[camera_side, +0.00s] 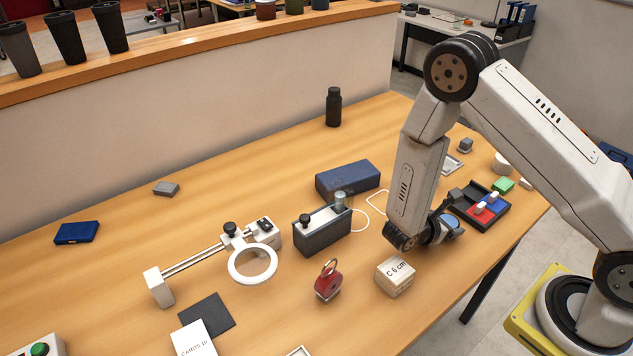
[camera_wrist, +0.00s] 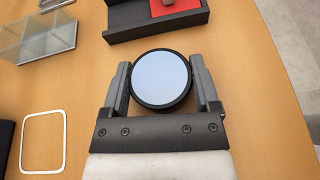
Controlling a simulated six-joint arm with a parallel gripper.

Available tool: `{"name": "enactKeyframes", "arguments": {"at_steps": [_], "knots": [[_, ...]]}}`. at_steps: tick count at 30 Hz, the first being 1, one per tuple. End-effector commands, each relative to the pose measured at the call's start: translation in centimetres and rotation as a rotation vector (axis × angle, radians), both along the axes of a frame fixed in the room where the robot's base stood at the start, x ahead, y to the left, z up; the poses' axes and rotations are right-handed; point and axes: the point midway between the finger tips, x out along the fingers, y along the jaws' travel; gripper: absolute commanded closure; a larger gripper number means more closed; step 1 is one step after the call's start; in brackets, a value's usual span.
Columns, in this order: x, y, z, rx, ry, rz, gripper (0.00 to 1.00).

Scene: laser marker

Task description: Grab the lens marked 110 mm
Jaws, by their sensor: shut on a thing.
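A round lens (camera_wrist: 161,78) with a black rim and pale blue glass sits between the two fingers of my gripper (camera_wrist: 161,88) in the wrist view. The fingers are shut on its left and right rim. In the side view my gripper (camera_side: 432,232) is low over the right part of the table, and the blue face of the lens (camera_side: 452,221) shows at its right. I see no 110 mm marking on it, and I cannot tell whether it touches the table.
A black compartment tray (camera_side: 487,226) with red and blue pieces stands just right of my gripper. A dark blue box (camera_side: 347,179) lies behind left. The front right tabletop is clear.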

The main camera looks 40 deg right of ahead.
Motion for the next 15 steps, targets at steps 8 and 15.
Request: {"name": "enactKeyframes", "arguments": {"at_steps": [8,15], "knots": [[0.0,0.0,0.09,-0.001,0.0,0.0,0.9],[0.07,0.0,0.9,0.0,-0.002,0.0,0.9]]}}
